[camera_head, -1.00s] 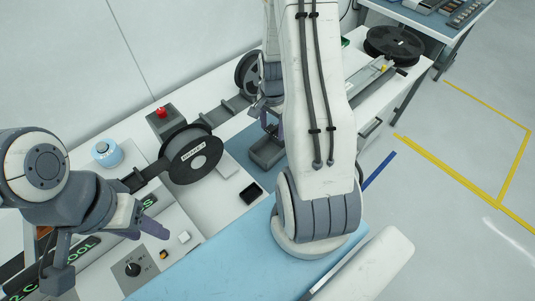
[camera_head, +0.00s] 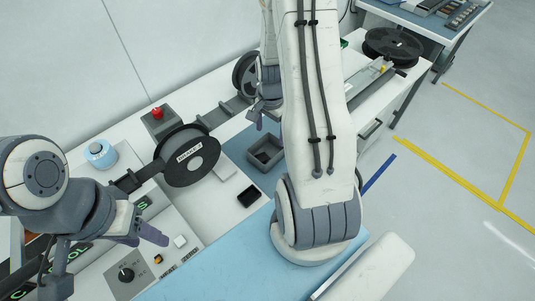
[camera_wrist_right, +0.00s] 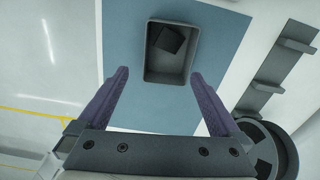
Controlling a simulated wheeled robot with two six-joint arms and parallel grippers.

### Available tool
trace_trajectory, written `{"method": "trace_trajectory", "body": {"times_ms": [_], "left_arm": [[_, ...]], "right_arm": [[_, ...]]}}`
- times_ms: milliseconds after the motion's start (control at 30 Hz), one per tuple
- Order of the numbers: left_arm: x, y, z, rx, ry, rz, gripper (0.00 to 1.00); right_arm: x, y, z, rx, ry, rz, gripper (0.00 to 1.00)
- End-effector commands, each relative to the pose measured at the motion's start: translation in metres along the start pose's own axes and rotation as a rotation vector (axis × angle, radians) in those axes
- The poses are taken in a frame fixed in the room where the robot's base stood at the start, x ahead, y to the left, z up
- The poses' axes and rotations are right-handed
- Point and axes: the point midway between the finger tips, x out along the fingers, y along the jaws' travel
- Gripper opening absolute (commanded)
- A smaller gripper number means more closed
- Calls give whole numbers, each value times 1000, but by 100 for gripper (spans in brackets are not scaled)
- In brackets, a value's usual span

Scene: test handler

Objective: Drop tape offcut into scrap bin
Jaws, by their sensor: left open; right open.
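The grey open-topped scrap bin (camera_head: 265,152) stands on the blue mat, left of my right arm in the head view. In the right wrist view the bin (camera_wrist_right: 152,68) shows from above, with a dark, flat, squarish piece, seemingly the tape offcut (camera_wrist_right: 171,39), lying inside toward its far end. My right gripper (camera_head: 262,117) is open and empty above the bin; its purple fingers (camera_wrist_right: 158,84) are spread apart, with the bin beyond them. My left gripper (camera_head: 104,258) is open over the control panel at the lower left, away from the bin.
A labelled grey reel (camera_head: 190,155) and a red-button box (camera_head: 160,121) stand left of the bin. A small black tray (camera_head: 249,195) lies in front of it. Another dark reel (camera_head: 393,46) is at the far right end. The light-blue front surface (camera_head: 215,268) is clear.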

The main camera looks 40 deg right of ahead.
Motion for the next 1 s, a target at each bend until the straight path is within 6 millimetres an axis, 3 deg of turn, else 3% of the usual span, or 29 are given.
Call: {"method": "trace_trajectory", "body": {"times_ms": [300,500,1000], "left_arm": [[12,-1,1,-2,0,0,52],[16,-1,1,-3,0,0,52],[16,-1,1,-3,0,0,52]], "right_arm": [[-58,-1,-1,0,6,-7,100],[-86,0,-1,0,3,-3,100],[-94,0,0,0,0,0,100]]}}
